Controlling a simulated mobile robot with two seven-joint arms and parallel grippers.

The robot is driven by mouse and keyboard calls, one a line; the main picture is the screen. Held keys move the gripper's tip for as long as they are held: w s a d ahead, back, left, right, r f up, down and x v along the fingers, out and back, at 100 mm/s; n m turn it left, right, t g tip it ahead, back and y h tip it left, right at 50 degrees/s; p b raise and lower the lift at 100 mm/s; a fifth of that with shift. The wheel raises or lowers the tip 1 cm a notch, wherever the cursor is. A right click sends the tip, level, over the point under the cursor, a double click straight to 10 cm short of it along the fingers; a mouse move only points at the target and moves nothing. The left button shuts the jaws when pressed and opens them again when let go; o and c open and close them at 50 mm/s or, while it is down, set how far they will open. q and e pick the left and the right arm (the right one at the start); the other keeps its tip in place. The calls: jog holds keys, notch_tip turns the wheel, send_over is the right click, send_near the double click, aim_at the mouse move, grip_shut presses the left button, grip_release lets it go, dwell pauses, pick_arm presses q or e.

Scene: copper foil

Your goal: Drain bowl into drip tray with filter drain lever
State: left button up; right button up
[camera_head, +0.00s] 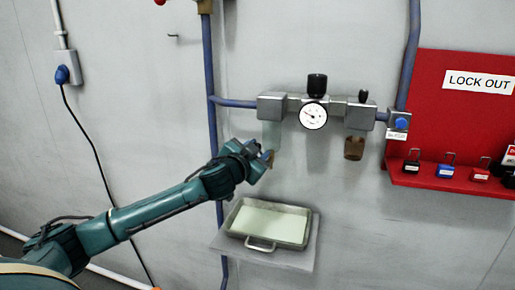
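The filter bowl (272,134) is a pale translucent cylinder hanging under the left metal block of the wall-mounted air unit. My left gripper (267,160) reaches in from the left at the bowl's lower end. Its fingers hide the bottom of the bowl, and I cannot make out the drain lever there. Whether the fingers are open or shut is too small to tell. The drip tray (240,231), a shallow metal tray with a pale inside and a front handle, rests below the bowl on a wall shelf. My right gripper is not in view.
A round gauge (313,115) with a black knob (317,84) sits right of the bowl. A smaller amber bowl (354,148) hangs farther right. A blue pipe (209,100) runs vertically behind my arm. A red lockout board (455,125) with padlocks is at the right.

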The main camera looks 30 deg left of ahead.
pick_arm(q)
jog(key=o, duration=0.3)
jog(key=shift+f, duration=0.1)
jog(key=shift+o, duration=0.2)
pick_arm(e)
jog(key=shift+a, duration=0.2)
pick_arm(q)
jog(key=s+d+r+b, duration=0.1)
jog(key=s+b, duration=0.2)
jog(key=s, duration=1)
jog(key=shift+d+r, duration=0.15)
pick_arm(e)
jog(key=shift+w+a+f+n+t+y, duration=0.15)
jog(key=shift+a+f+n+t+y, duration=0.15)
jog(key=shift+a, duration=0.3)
pick_arm(q)
jog(key=shift+c, duration=0.3)
